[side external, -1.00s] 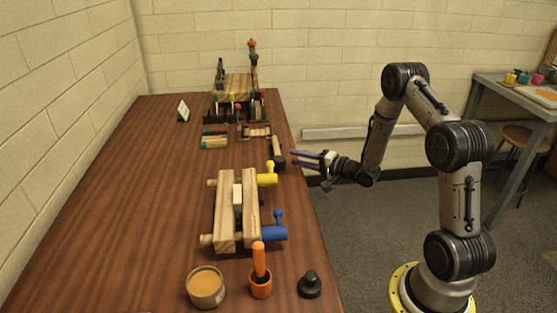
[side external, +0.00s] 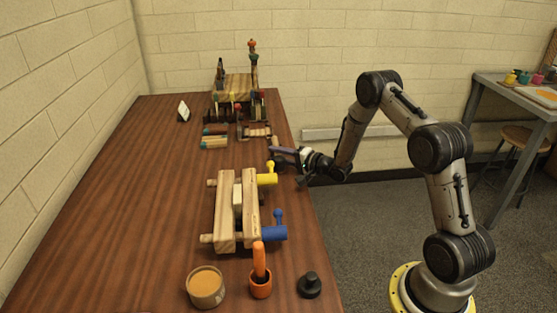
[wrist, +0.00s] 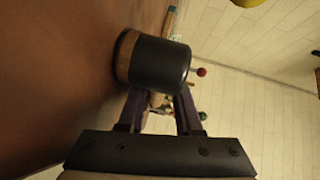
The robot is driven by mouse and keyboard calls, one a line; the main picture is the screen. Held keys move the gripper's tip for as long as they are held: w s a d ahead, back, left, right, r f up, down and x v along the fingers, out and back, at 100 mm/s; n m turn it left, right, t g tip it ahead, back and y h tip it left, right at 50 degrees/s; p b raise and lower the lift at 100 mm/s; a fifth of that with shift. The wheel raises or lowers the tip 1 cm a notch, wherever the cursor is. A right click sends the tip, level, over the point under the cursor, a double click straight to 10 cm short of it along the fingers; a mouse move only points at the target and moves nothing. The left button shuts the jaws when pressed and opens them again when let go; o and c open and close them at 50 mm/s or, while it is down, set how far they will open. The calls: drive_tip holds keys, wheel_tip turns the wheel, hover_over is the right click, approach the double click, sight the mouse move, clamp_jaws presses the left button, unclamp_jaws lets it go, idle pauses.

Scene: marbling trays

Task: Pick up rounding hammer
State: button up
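The hammer has a dark cylindrical head (wrist: 160,62) with a brown band at its left end in the wrist view. In the side view its pale wooden handle (side external: 274,142) shows at the table's right edge; my gripper hides the rest. My gripper (side external: 279,150) is at the hammer, reaching in from the right. In the wrist view its two purple fingers (wrist: 159,98) are apart, and the head covers their tips. A light brown piece shows between the fingers. I cannot tell whether the fingers touch the hammer.
A wooden clamp frame (side external: 225,215) with a yellow handle (side external: 267,180) and a blue handle (side external: 273,233) lies nearer the camera. A tool rack (side external: 238,88) stands at the back. A tub (side external: 205,288), orange tool cup (side external: 260,286) and black knob (side external: 309,286) stand in front. The table's left is clear.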

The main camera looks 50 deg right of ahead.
clamp_jaws()
drive_tip(key=shift+r, duration=0.15)
